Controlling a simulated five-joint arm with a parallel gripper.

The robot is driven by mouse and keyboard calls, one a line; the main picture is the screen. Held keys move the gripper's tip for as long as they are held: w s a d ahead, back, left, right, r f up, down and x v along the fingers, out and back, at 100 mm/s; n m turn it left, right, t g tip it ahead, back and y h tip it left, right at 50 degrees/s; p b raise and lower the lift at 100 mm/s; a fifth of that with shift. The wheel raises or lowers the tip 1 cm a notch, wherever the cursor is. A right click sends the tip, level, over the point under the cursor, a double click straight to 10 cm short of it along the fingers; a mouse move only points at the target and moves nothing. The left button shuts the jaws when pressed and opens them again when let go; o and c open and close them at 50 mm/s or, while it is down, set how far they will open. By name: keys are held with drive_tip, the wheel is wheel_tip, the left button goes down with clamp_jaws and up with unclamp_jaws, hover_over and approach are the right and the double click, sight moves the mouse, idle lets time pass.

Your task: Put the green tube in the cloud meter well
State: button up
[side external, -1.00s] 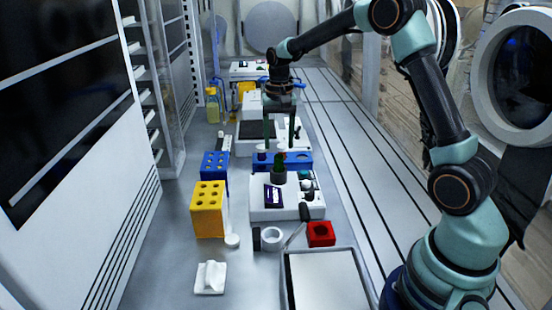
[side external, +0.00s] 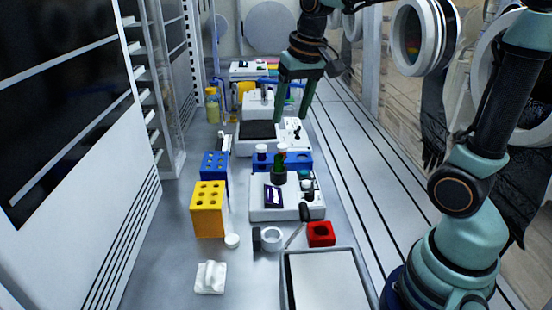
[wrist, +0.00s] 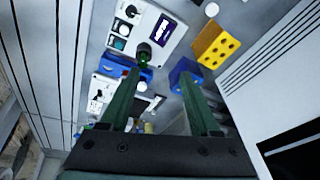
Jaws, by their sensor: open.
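The green tube (side external: 281,160) stands upright at the dark round well (side external: 279,176) of the white meter (side external: 258,211), with a pale cap above it. Its lower part is hidden by the well collar, so it looks seated there. In the wrist view the green tube (wrist: 147,58) shows at the dark well near the meter's display (wrist: 163,27). My gripper (side external: 291,118) is open and empty, raised above and apart from the tube. In the wrist view both fingers of my gripper (wrist: 160,75) are spread with nothing between them.
A blue rack (side external: 299,161) behind the meter holds a dark capped tube (side external: 262,155). A yellow rack (side external: 208,215) and another blue rack (side external: 214,160) stand left. A red block (side external: 321,235) and a tray (side external: 371,292) are in front. The grooved strip at right is clear.

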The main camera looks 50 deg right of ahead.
drive_tip(key=s+a+f+n+t, duration=0.2)
drive_tip(key=s+a+n, duration=0.2)
drive_tip(key=s, duration=0.5)
drive_tip(key=shift+t, duration=0.3)
